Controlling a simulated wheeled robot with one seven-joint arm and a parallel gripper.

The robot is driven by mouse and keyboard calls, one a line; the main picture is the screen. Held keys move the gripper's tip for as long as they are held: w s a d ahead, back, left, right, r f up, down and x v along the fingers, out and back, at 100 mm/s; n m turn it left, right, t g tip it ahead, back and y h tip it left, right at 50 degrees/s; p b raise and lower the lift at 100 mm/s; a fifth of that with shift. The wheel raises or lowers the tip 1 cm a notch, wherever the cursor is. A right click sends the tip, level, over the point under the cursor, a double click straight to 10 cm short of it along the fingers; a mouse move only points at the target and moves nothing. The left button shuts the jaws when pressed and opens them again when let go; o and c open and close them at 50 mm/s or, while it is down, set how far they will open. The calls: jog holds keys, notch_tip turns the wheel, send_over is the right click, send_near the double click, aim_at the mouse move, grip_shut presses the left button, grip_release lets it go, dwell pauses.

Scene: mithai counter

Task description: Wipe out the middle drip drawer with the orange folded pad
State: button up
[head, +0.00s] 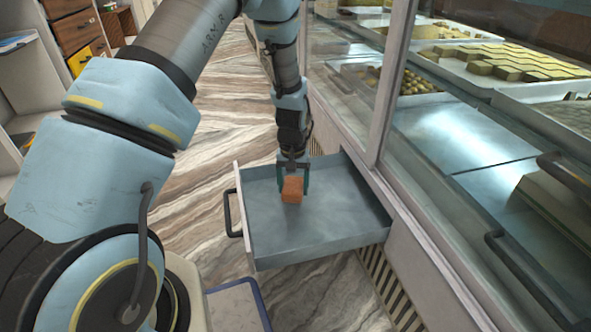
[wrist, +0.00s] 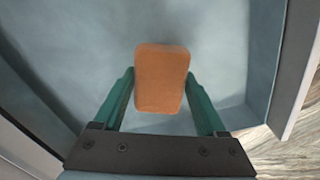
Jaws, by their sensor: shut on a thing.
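The middle drip drawer (head: 310,228) is pulled open from the counter, a shallow grey metal tray with a black handle on its left front. The orange folded pad (head: 292,190) is inside the drawer outline, toward the back part in the head view. My gripper (head: 293,179) points down over the drawer and is shut on the pad. In the wrist view the pad (wrist: 162,78) sits between the two green fingers of my gripper (wrist: 162,100), above the drawer floor (wrist: 80,50). Whether the pad touches the floor is hard to tell.
The glass display case (head: 470,140) with trays of sweets stands right of the drawer. A vented panel (head: 388,285) is below it. A blue-edged mat or bin (head: 235,305) lies at the bottom. Marble-patterned floor (head: 215,120) is open to the left.

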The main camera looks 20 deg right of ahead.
aim_at(293, 186)
jog(key=shift+r+p, duration=1.7)
jog(key=shift+r, duration=0.55)
jog(key=shift+a, duration=0.1)
